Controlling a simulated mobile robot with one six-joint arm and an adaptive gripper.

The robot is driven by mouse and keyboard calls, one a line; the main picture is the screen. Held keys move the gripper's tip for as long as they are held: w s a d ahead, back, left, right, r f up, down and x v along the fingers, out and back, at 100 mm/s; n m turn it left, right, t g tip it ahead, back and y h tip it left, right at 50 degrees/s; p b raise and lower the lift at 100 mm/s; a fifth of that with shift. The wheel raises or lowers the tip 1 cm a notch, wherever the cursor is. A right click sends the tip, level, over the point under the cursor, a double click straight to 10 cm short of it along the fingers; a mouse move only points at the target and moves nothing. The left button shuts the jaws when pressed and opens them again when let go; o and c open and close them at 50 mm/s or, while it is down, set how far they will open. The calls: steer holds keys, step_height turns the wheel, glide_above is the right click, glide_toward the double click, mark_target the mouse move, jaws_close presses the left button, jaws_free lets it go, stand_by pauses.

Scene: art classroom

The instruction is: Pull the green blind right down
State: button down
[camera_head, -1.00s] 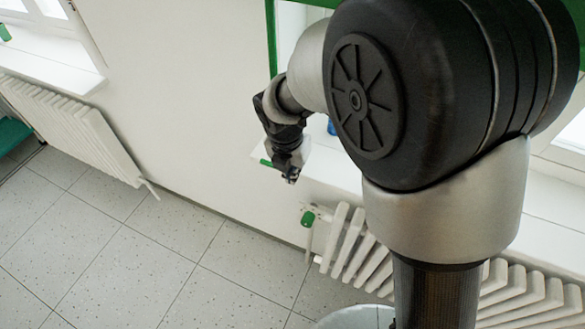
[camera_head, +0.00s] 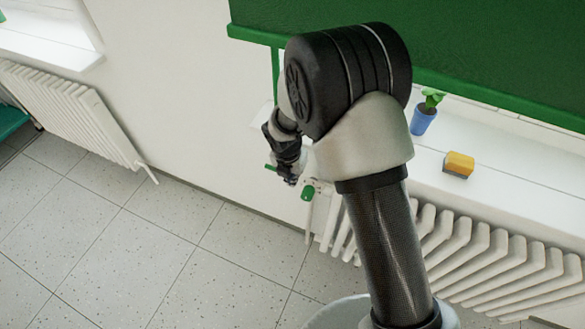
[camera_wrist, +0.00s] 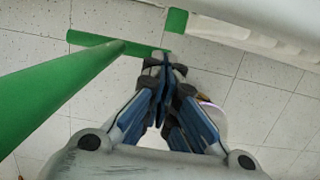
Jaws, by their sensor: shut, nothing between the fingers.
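The green blind (camera_head: 440,45) hangs across the top right of the head view, its lower bar (camera_head: 490,96) above the window sill. A green pull rod (camera_head: 275,68) hangs from its left part, partly hidden by my arm. In the wrist view the rod (camera_wrist: 60,88) runs in from the left to a green crossbar (camera_wrist: 95,40). My gripper (camera_head: 291,181) is low by the wall, near the crossbar end (camera_head: 270,167). In the wrist view my gripper (camera_wrist: 165,62) is shut and empty, its tips at the crossbar's right end. I cannot tell whether they touch it.
A blue pot with a plant (camera_head: 424,115) and a yellow block (camera_head: 458,164) stand on the white sill (camera_head: 520,180). A white radiator (camera_head: 490,255) with a green valve knob (camera_head: 308,193) is below. Another radiator (camera_head: 70,110) is at left. The tiled floor between is clear.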

steer(key=shift+f, duration=1.1)
